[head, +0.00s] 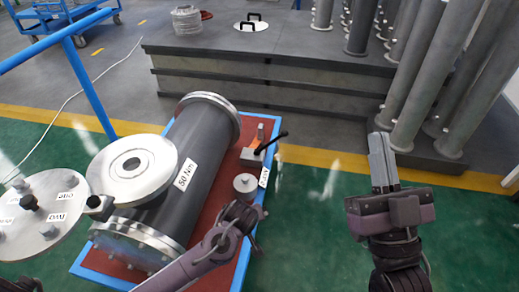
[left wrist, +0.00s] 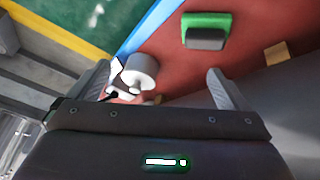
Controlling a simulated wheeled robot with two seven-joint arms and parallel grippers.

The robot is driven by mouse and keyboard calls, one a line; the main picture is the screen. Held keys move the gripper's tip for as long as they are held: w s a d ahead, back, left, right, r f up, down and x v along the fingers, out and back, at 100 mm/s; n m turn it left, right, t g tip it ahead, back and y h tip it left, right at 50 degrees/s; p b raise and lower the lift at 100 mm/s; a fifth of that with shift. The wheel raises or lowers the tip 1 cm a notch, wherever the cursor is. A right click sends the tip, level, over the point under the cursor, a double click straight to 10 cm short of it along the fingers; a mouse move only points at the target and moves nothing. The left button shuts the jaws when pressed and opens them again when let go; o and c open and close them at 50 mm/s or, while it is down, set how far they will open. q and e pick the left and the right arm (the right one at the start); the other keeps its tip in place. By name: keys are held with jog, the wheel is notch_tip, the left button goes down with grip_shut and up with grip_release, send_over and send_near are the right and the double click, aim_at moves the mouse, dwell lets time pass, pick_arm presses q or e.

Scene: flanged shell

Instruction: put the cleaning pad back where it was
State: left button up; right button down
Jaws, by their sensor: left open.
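The cleaning pad, a green pad with a dark grey block on it (left wrist: 206,32), lies on the red surface in the left wrist view. I cannot make it out in the head view, where my left arm covers part of that surface. My left gripper (left wrist: 161,84) is open and empty in the left wrist view, with the pad beyond its fingertips and apart from them. In the head view its arm reaches over the front of the red board (head: 212,215). My right gripper (head: 381,160) is shut and empty above the green floor, right of the board.
A dark flanged shell (head: 195,150) lies on the blue-edged board. A metal cylinder (head: 245,183) stands beside it and also shows in the left wrist view (left wrist: 140,70). A round labelled plate (head: 40,215) is at the left. Tall grey pipes (head: 430,80) stand at the right.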

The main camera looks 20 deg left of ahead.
pick_arm(q)
jog(key=w+d+r+m+t+h, duration=0.1)
jog(key=d+r+m+t+h, duration=0.35)
jog(key=r, duration=0.55)
jog(key=w+d+r+m+t+h, duration=0.1)
jog(key=d+r+m+t+h, duration=0.2)
jog(key=d+r+t, duration=0.45)
jog(key=s+a+r+m+t+h, duration=0.1)
jog(key=s+r+t, duration=0.1)
jog(key=r, duration=0.6)
jog(key=s+a+r+m+t+h, duration=0.1)
jog(key=s+r, duration=0.3)
jog(key=r, duration=0.4)
jog(key=s+a+r+m+t+h, duration=0.1)
jog(key=s+r+m+t+h, duration=0.1)
jog(key=r, duration=0.6)
jog(key=shift+s+a+r+m+t, duration=0.25)
jog(key=shift+s+r+m+t, duration=0.1)
jog(key=shift+s+t, duration=0.35)
jog(key=shift+s+h, duration=0.1)
jog(key=shift+h, duration=0.15)
